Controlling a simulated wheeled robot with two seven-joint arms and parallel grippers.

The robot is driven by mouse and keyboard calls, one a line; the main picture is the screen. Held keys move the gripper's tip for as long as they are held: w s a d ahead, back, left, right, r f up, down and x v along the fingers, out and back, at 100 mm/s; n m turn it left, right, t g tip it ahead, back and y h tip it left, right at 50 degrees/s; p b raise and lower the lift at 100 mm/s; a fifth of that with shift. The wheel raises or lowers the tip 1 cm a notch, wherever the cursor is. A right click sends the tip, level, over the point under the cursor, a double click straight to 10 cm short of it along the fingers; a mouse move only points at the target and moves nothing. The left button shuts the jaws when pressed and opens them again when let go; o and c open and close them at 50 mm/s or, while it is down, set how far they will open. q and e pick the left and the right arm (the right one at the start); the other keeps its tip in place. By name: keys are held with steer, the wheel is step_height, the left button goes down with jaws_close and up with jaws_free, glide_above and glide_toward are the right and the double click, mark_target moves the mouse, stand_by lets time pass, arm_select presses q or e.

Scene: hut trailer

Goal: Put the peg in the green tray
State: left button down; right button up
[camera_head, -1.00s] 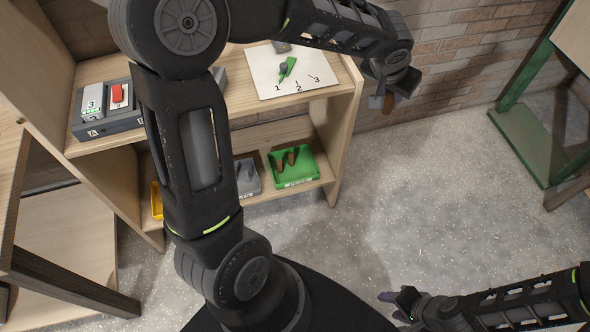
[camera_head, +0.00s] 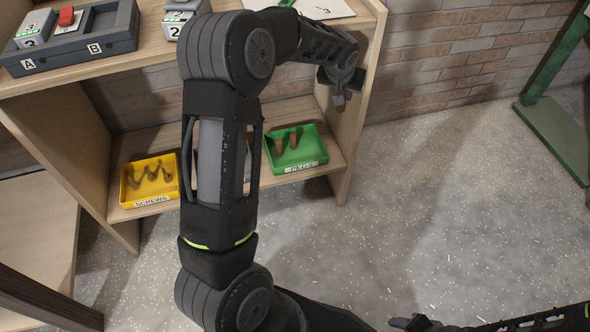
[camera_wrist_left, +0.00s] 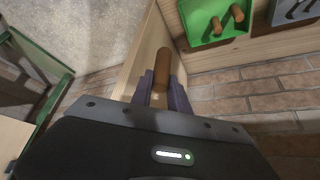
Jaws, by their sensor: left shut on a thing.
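The brown wooden peg (camera_wrist_left: 162,68) stands between the fingers of my left gripper (camera_wrist_left: 160,88) in the left wrist view. My left gripper is shut on it. In the head view the left gripper (camera_head: 341,96) hangs by the right side panel of the shelf, above and to the right of the green tray (camera_head: 310,150). The held peg is hard to make out there. The green tray, labelled PEGS, sits on the lower shelf with two brown pegs in it; it also shows in the left wrist view (camera_wrist_left: 200,22). My right gripper (camera_head: 402,322) is partly cut off at the bottom edge.
A yellow tray (camera_head: 128,190) of screws stands left on the lower shelf (camera_head: 235,188). My left arm hides the middle; a grey tray (camera_wrist_left: 283,17) shows in the wrist view. The shelf's side panel (camera_head: 347,130) stands near the gripper.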

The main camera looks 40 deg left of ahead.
arm_select(q)
steer(key=n+b, duration=0.1)
steer(key=b, duration=1.1)
glide_above(312, 152)
step_height(312, 152, down, 17)
steer(key=shift+y, duration=0.3)
arm_select(e)
step_height(312, 152, down, 14)
steer(key=w, duration=0.1)
steer(key=shift+d+f, duration=0.2)
steer(key=shift+d, duration=0.05)
steer(key=shift+w+f, duration=0.1)
arm_select(q)
step_height(312, 152, down, 5)
steer(key=shift+b, duration=0.8)
arm_select(e)
step_height(312, 152, down, 2)
steer(key=shift+w, duration=0.15)
arm_select(q)
steer(key=shift+f+b, duration=1.1)
steer(key=shift+f, duration=1.35)
arm_select(e)
steer(key=shift+w+f+t, duration=0.15)
steer(key=shift+f+t, duration=0.15)
steer(key=shift+f, duration=0.65)
arm_select(q)
steer(key=shift+f, duration=0.15)
